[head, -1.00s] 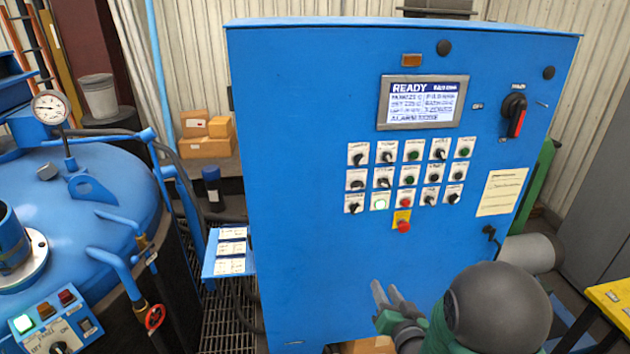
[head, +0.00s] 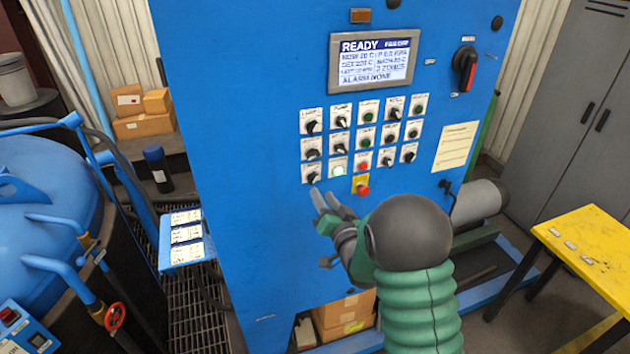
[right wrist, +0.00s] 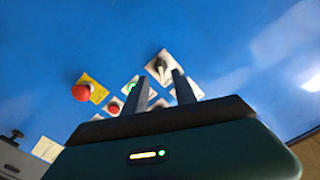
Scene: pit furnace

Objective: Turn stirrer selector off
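The blue control cabinet (head: 240,230) carries rows of small selectors and buttons on white plates; their labels are too small to read, so I cannot tell which is the stirrer selector. My right gripper (head: 325,197) is in front of the panel, just below the bottom-left black selector (head: 312,177). In the right wrist view the fingers (right wrist: 160,82) are apart with nothing between them. A black selector (right wrist: 160,67) on a white plate shows just beyond the fingertips, apparently not touched. My left gripper is out of view.
A red mushroom button (head: 363,191) on a yellow plate sits right of my gripper. A lit screen (head: 372,62) reads READY. A yellow table (head: 590,245) stands right; a blue vessel (head: 40,190) stands left.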

